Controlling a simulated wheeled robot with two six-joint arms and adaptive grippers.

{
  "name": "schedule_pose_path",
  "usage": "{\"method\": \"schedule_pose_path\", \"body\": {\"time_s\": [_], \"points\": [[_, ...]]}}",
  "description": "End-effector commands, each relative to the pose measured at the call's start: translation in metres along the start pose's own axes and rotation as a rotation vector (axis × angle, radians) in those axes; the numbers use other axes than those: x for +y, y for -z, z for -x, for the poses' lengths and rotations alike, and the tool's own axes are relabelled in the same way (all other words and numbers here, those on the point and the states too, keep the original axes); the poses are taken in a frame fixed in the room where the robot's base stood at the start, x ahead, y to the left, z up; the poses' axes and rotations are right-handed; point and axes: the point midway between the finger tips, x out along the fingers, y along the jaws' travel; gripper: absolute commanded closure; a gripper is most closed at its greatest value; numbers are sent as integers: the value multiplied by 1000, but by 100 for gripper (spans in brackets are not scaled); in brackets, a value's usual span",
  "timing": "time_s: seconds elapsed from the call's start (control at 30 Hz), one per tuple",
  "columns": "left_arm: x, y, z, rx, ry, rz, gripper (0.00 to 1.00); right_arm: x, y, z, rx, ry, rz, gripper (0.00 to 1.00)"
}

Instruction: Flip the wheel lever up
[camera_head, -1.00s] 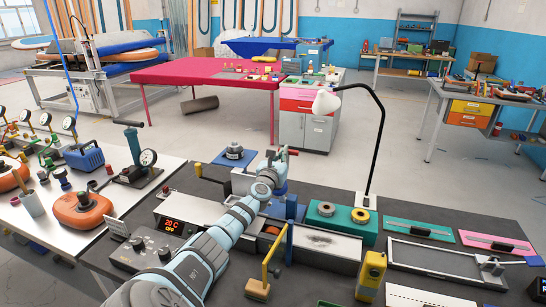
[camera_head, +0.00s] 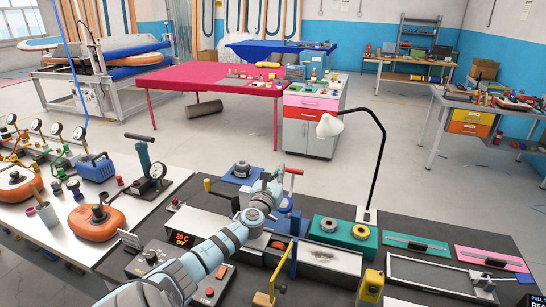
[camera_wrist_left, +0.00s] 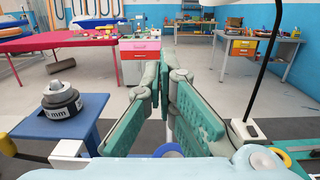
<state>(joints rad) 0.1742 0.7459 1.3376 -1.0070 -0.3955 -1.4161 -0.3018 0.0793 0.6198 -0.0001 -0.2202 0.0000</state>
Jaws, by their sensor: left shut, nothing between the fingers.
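A red-handled lever (camera_head: 292,171) stands on a blue upright device (camera_head: 290,222) at the middle of the bench. I cannot tell for sure whether the red handle is the wheel lever. My left gripper (camera_head: 272,180) is at the device, its tips close beside the red handle in the picture. Contact cannot be made out. In the left wrist view its green fingers (camera_wrist_left: 163,65) are shut and empty, and the red handle cannot be made out. My right gripper is out of view.
A green block with two rolls (camera_head: 346,247) and a lamp (camera_head: 331,125) stand right of the device. A blue pad (camera_head: 224,180) with a dark weight (camera_head: 242,171) lies behind left. A control box (camera_head: 157,270) and a yellow-handled tool (camera_head: 276,272) are in front.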

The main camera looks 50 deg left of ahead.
Motion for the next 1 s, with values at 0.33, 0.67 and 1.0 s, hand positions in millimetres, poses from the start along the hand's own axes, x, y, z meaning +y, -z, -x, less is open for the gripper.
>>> {"method": "schedule_pose_path", "body": {"time_s": [0.33, 0.67, 1.0], "points": [[-2, -25, 25, 4, 5, -2, 100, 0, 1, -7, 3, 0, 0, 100], [0, -25, 25, 4, 1, -1, 100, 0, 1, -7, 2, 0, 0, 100], [2, -25, 26, 4, -1, -1, 100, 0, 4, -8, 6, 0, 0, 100]]}}
